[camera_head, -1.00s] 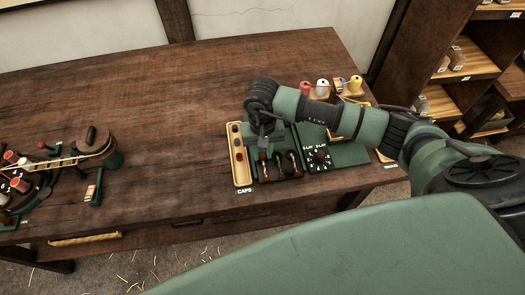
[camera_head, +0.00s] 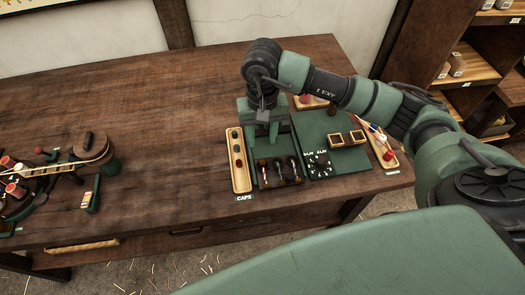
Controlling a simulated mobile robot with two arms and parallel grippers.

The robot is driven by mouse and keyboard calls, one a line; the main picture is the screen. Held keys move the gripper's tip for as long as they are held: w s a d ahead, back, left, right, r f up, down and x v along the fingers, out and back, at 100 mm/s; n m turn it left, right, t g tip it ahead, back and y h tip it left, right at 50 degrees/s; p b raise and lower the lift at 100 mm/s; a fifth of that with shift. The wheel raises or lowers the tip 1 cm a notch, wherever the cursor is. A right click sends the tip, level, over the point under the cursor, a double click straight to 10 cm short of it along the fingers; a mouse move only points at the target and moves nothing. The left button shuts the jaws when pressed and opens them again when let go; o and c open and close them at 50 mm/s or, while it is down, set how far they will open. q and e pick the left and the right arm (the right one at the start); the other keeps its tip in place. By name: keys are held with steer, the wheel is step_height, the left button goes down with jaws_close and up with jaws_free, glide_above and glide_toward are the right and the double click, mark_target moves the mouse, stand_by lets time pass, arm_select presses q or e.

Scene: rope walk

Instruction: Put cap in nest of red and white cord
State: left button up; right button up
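Right of the tray is a dark block (camera_head: 279,180) with several nests in a row. Cord ends seem to stand in them, but their colours are too small to tell, so I cannot pick out the red and white one. My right gripper (camera_head: 263,135) points down just behind this block, right of the tray. Its fingertips are too small to show whether it is open or holds a cap. My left gripper is out of view.
A wooden tray (camera_head: 383,155) is at the right edge. A winding device (camera_head: 90,148) and red spools stand far left. The table's middle is clear.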

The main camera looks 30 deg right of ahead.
steer(key=shift+r, duration=1.4)
